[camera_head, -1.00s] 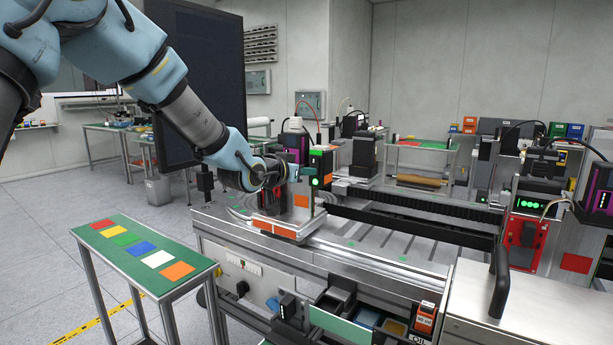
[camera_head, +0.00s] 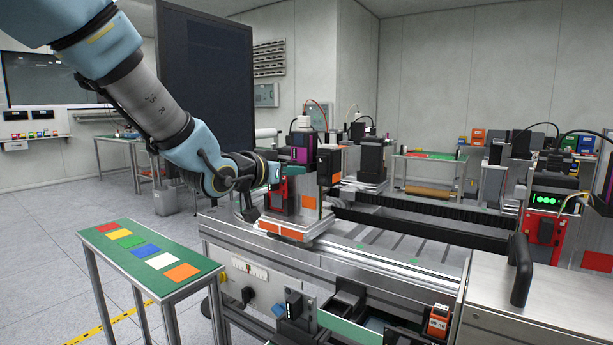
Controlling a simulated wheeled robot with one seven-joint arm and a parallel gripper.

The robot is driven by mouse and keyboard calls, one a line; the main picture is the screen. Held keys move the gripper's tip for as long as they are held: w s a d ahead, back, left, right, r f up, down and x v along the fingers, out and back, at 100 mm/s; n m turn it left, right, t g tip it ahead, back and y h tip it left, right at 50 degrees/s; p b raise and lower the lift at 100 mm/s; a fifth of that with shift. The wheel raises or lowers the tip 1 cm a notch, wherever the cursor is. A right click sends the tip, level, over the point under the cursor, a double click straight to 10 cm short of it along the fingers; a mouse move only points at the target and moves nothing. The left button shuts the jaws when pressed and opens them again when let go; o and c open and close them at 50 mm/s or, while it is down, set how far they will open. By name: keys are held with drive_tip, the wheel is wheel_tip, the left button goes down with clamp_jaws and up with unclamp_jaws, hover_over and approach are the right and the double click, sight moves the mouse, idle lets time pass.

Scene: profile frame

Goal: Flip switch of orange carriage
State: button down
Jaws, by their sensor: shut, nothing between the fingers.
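The orange carriage (camera_head: 290,230) sits on the rail bench, marked by orange plates on its front edge and on its raised part. A red box (camera_head: 278,196) stands on its left side, and a dark upright unit (camera_head: 328,167) on its right. I see no green light on this unit from here. My gripper (camera_head: 274,174) reaches in from the left, shut and empty, its tip at the top of the red box. I cannot tell whether it touches the box. The switch itself is too small or hidden behind my gripper to make out.
A green-topped table (camera_head: 137,250) with coloured squares stands at front left. A dark upright panel (camera_head: 205,90) rises behind my arm. A red unit with green lights (camera_head: 543,225) stands right on the bench, beyond a black handle (camera_head: 522,270). The rail (camera_head: 400,262) between is clear.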

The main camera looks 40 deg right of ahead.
drive_tip(key=shift+v, duration=0.95)
drive_tip(key=w+a+f+n+t+y, duration=0.1)
drive_tip(key=w+a+f+n+y, duration=0.3)
drive_tip(key=a, duration=0.5)
drive_tip(key=w+a+f+n+t+y, duration=0.1)
drive_tip(key=w+a+f+y, duration=0.25)
drive_tip(key=a+f, duration=0.45)
drive_tip(key=w+a+f+n+t+y, duration=0.1)
drive_tip(key=w+a+f+n+y, duration=0.2)
drive_tip(key=a, duration=0.8)
drive_tip(key=s+a+f+n+g+y, duration=0.2)
drive_tip(key=s+a, duration=0.3)
drive_tip(key=a, duration=0.5)
drive_tip(key=s+a+f+n+g+y, duration=0.2)
drive_tip(key=s+a+f+n+g, duration=0.1)
drive_tip(key=a, duration=0.8)
drive_tip(key=shift+s+f+n+g+y, duration=0.35)
drive_tip(key=shift+s+f, duration=0.25)
drive_tip(key=shift+s, duration=0.5)
